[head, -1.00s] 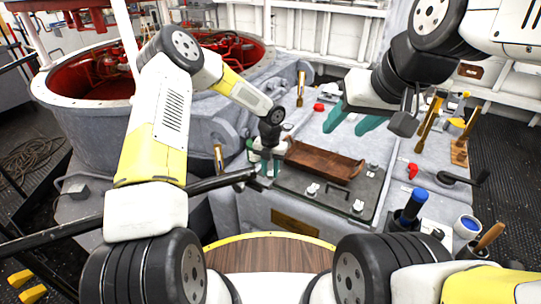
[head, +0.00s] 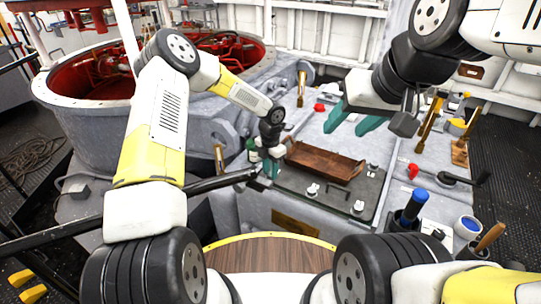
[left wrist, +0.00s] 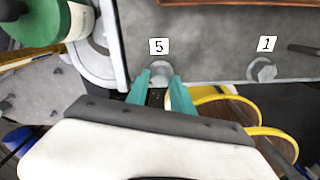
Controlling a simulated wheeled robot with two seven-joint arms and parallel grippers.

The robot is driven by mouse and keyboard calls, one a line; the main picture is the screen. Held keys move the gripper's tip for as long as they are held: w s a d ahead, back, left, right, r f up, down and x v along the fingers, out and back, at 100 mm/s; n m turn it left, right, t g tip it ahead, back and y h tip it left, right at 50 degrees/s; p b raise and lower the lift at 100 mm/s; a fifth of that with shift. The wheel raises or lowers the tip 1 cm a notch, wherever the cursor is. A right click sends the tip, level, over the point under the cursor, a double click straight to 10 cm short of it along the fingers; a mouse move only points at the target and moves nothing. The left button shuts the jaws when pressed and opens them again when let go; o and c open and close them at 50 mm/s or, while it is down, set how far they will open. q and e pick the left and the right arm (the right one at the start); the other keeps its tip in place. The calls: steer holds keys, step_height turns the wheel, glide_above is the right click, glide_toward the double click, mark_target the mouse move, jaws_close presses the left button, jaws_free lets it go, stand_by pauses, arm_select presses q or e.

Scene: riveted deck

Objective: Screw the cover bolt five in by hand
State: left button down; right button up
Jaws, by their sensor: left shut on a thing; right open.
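In the left wrist view, bolt five (left wrist: 160,69) is a grey bolt under the white label "5" at the edge of a grey plate (left wrist: 210,60). My left gripper (left wrist: 161,80) has its teal fingers closed around the bolt's head. In the head view my left gripper (head: 270,168) points down at the left end of the dark cover plate (head: 293,184); the bolt is hidden there. Bolt one (left wrist: 262,70), under label "1", stands to the right in the wrist view. My right gripper (head: 353,119) is open and empty, above the grey deck housing.
A brown wooden tray (head: 325,163) lies on the cover plate, right of my left gripper. A blue-topped tool (head: 412,206), a blue-filled cup (head: 467,226) and a black crank handle (head: 464,179) are at the right. A green bottle (left wrist: 38,20) is close by in the wrist view.

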arm_select(q)
steer(key=shift+w+r, duration=0.1)
steer(key=shift+w, duration=0.05)
steer(key=c, duration=1.1)
jaws_free()
steer(key=shift+r, duration=3.85)
